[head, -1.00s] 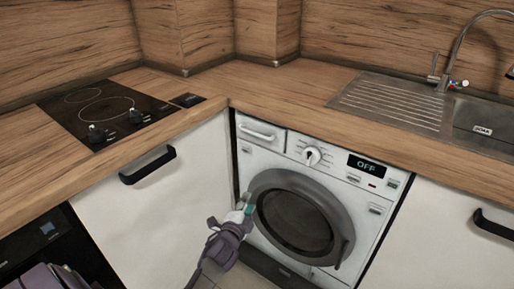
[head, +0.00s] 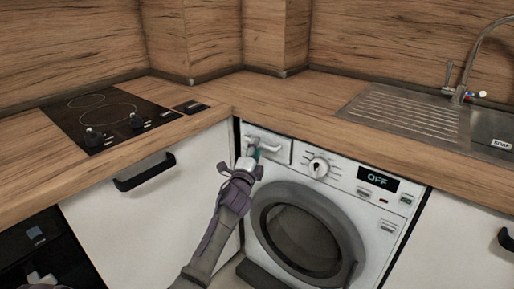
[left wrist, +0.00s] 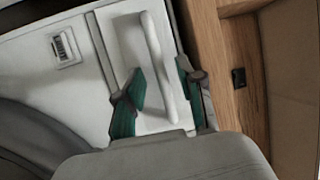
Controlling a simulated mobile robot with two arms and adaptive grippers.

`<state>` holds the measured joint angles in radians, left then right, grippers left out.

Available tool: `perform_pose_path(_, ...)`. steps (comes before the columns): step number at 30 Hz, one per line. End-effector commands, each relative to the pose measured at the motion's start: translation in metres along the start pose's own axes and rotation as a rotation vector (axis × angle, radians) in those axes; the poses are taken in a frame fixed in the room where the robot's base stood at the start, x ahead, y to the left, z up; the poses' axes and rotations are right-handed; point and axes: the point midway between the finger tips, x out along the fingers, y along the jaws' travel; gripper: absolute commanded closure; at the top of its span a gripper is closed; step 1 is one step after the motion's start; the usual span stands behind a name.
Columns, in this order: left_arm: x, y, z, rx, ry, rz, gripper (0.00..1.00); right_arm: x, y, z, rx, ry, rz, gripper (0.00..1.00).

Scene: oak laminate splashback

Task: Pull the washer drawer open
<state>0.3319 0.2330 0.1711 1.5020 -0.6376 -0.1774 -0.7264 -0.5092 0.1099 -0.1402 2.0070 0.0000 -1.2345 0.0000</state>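The washer drawer (head: 280,153) is at the top left of the white washing machine and looks shut, flush with the front. Its white bar handle (left wrist: 155,50) also shows in the head view (head: 267,147). My left gripper (head: 252,153) is at the drawer front, over the handle's left part. In the left wrist view its green-padded fingers (left wrist: 160,80) are apart, one on each side of the bar. The bar lies closer to the right finger; I cannot tell whether they touch.
The wooden worktop (head: 255,95) overhangs just above the drawer. The washer dial (head: 318,168) is right of the drawer, and the round door (head: 305,235) is below. A white cabinet (head: 150,215) with a black handle stands close on the left.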

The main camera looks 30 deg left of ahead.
Motion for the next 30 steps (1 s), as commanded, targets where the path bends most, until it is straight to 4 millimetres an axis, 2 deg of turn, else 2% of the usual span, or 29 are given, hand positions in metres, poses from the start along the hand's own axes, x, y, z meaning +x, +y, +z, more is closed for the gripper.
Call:
perform_pose_path(6, 0.017, 0.0, 0.0, -0.001, 0.0, 0.0, 0.62, -0.007, 0.001, -0.002, 0.001, 0.004, 0.001, 0.6)
perform_pose_path(14, 0.018, 0.0, 0.0, 0.0, 0.0, 0.001, 0.62, -0.009, 0.001, -0.003, 0.001, 0.004, 0.001, 0.6)
perform_pose_path(15, 0.018, 0.0, 0.0, 0.0, 0.0, 0.001, 0.64, -0.009, 0.0, -0.003, 0.001, 0.004, 0.001, 0.6)
perform_pose_path(21, 0.018, 0.0, 0.0, -0.001, 0.0, 0.001, 0.97, -0.008, 0.0, -0.002, 0.001, 0.003, 0.001, 0.6)
perform_pose_path(22, 0.018, 0.0, 0.0, -0.001, 0.0, 0.001, 1.0, -0.008, 0.0, -0.002, 0.001, 0.003, 0.001, 0.6)
perform_pose_path(30, 0.018, 0.001, 0.0, -0.001, 0.0, 0.001, 1.0, -0.008, 0.0, -0.002, 0.001, 0.003, 0.001, 0.6)
